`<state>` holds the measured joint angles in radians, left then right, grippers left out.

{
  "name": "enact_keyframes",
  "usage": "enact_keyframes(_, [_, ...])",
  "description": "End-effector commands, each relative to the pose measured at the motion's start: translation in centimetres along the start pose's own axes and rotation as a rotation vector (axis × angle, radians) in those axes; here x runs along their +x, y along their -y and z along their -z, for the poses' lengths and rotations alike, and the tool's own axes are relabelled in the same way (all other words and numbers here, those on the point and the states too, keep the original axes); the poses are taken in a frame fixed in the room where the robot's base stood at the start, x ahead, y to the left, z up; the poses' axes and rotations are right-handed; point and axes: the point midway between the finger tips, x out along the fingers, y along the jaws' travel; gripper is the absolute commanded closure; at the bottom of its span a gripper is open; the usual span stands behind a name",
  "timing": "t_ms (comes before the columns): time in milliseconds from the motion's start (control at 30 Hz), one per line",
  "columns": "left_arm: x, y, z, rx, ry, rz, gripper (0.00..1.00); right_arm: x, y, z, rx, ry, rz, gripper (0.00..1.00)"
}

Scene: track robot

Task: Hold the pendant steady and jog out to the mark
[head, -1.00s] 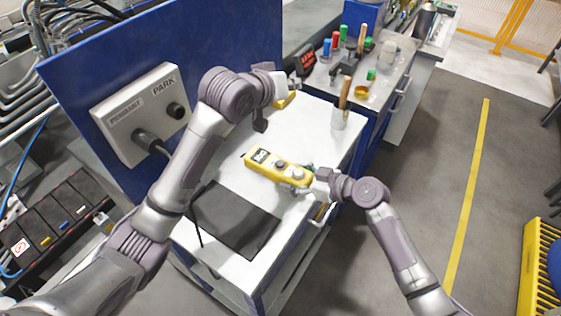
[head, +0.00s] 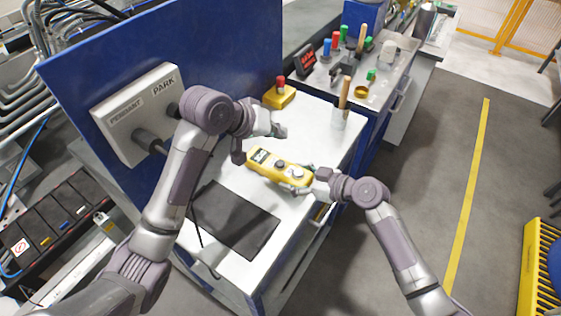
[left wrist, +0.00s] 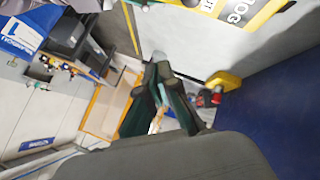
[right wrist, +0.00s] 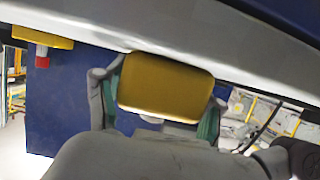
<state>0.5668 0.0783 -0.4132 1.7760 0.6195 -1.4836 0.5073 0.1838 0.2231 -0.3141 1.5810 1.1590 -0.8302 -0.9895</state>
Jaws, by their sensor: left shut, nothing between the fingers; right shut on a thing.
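The yellow pendant (head: 276,167) has a dark display and several round controls. My right gripper (head: 300,184) is shut on its near right end and holds it over the white bench top. In the right wrist view the pendant's yellow end (right wrist: 165,86) sits between the two fingers. My left gripper (head: 280,131) is shut and empty, just above and behind the pendant, apart from it. In the left wrist view its fingertips (left wrist: 160,72) are together, and part of the yellow pendant (left wrist: 240,10) shows at the top. The mark cannot be told for certain.
A panel box labelled PENDANT and PARK (head: 138,112) is on the blue board. A yellow box with a red button (head: 280,95) stands at the back of the bench. A cup with a wooden handle (head: 341,115) stands right. A black mat (head: 236,220) lies in front.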

Motion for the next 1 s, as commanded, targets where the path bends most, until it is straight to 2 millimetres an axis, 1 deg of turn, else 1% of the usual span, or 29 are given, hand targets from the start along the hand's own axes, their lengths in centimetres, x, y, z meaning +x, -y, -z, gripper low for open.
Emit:
enact_keyframes(33, [0.6,0.5,-0.6,-0.002,0.005,0.002,1.00,0.1,0.1,-0.2,0.001,0.003,0.002,0.97])
enact_keyframes(300, [3.3,2.4,-2.5,-0.002,0.004,0.003,1.00,0.1,0.1,-0.2,0.001,0.003,0.002,0.97])
enact_keyframes(500, [4.6,3.4,-3.4,-0.001,0.002,0.002,1.00,0.1,0.1,-0.2,0.001,0.003,0.002,0.97])
enact_keyframes(700, [5.0,3.7,-3.7,0.001,0.000,0.002,1.00,0.1,0.1,-0.2,0.001,0.004,0.003,0.97])
enact_keyframes(1000, [5.0,3.7,-3.7,0.001,0.000,0.002,1.00,0.1,0.1,-0.2,0.001,0.004,0.003,0.97])
